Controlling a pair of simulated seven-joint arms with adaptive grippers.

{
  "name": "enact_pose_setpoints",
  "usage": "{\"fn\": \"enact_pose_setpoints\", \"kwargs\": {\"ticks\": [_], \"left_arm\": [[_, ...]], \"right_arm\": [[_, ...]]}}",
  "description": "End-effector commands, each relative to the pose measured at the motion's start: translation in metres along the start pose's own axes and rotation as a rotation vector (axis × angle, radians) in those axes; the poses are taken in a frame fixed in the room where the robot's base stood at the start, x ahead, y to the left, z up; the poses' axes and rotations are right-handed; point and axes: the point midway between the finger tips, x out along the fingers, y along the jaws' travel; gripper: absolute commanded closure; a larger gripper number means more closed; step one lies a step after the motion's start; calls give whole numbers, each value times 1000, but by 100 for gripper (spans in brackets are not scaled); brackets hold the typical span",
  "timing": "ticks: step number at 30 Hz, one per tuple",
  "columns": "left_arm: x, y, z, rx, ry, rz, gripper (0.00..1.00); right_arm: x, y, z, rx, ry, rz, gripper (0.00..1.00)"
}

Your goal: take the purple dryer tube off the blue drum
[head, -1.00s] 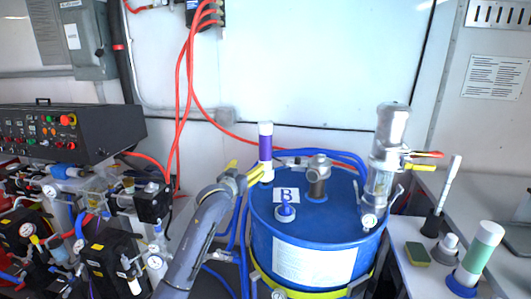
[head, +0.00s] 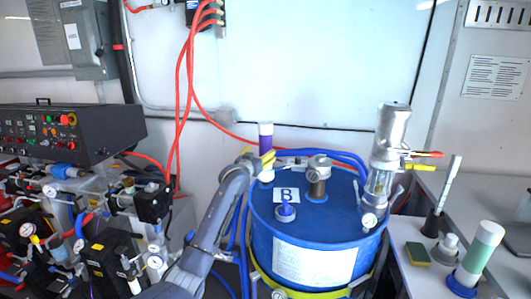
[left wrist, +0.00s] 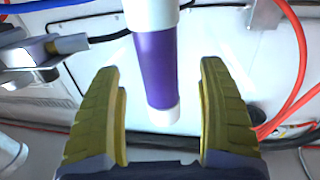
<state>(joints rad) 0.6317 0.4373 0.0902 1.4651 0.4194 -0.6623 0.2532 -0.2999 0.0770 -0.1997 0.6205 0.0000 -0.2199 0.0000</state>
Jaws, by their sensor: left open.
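The purple dryer tube (head: 265,143), with white ends, stands upright at the back left of the blue drum's top. The blue drum (head: 258,240) carries a white label and a "B" card. My left gripper (head: 265,160) is at the tube's lower half, its yellow fingers partly covering it. In the left wrist view the purple tube (left wrist: 155,65) shows between the open fingers of my left gripper (left wrist: 158,70), with a gap on both sides. The tube's seat on the drum is out of that view. My right gripper is not in view.
A grey fitting (head: 318,172) and a tall metal pump (head: 382,165) stand on the drum. A small blue-and-white cap (head: 286,212) sits near the front. Blue hoses (head: 345,158) run behind the drum. Red hoses (head: 181,110) hang at the wall.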

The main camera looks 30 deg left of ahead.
Motion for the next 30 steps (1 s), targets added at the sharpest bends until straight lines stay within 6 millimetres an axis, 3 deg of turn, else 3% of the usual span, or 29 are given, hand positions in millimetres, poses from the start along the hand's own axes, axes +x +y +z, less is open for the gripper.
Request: {"fn": "enact_pose_setpoints", "kwargs": {"ticks": [7,21,30], "left_arm": [[8,1,0,0,0,0,24],[51,2,1,0,0,0,24],[55,2,1,0,1,0,24]], "right_arm": [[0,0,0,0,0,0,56],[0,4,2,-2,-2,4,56],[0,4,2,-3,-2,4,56]]}}
